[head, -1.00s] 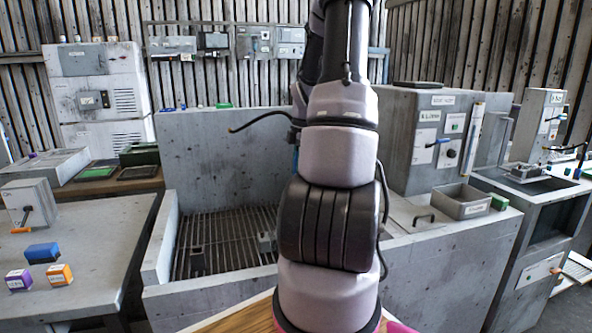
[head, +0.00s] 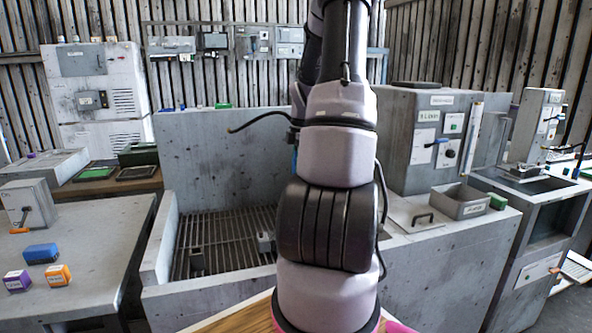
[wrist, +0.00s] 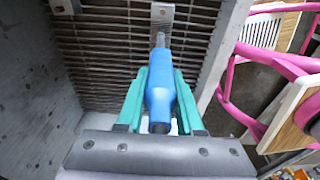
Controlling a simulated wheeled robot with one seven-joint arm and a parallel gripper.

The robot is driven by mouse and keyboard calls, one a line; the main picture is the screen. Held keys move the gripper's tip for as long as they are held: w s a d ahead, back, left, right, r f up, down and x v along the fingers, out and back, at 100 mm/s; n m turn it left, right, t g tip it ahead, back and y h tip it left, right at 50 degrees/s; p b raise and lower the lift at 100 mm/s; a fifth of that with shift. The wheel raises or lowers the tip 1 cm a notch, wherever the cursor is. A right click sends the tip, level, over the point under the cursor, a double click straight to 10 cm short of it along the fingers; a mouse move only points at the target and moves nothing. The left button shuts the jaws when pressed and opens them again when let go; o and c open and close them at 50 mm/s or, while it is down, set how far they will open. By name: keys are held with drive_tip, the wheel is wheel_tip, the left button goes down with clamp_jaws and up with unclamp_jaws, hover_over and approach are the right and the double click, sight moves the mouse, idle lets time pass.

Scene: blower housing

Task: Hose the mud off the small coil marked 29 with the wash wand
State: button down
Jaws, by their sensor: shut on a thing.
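The blue wash wand (wrist: 160,90) is clamped between my gripper's green fingers (wrist: 160,98) in the wrist view. Its thin grey nozzle points up the picture, over the slatted grate. The nozzle tip overlaps a small grey metal piece (wrist: 162,14) at the top edge; whether they touch I cannot tell. A second grey piece (wrist: 64,5) is cut off at the top left. In the head view, two small dark grey pieces, one at the left (head: 196,262) and one by my arm (head: 265,243), stand on the grate. No mark 29 is legible, and my gripper is hidden behind my arm.
The grate (head: 225,228) lies in a grey wash basin with a high back wall (head: 215,150) and a low front wall. A black hose (head: 262,118) sticks out beside my arm. Blue, purple and orange blocks sit on the left table (head: 95,235). A grey bin (head: 460,208) stands at right.

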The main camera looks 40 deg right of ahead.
drive_tip(key=shift+w+a, duration=0.1)
drive_tip(key=w+a+r, duration=0.2)
drive_tip(key=w+a, duration=0.1)
drive_tip(key=w, duration=0.1)
drive_tip(key=shift+w+a, duration=0.15)
drive_tip(key=shift+a, duration=0.2)
idle(0.4)
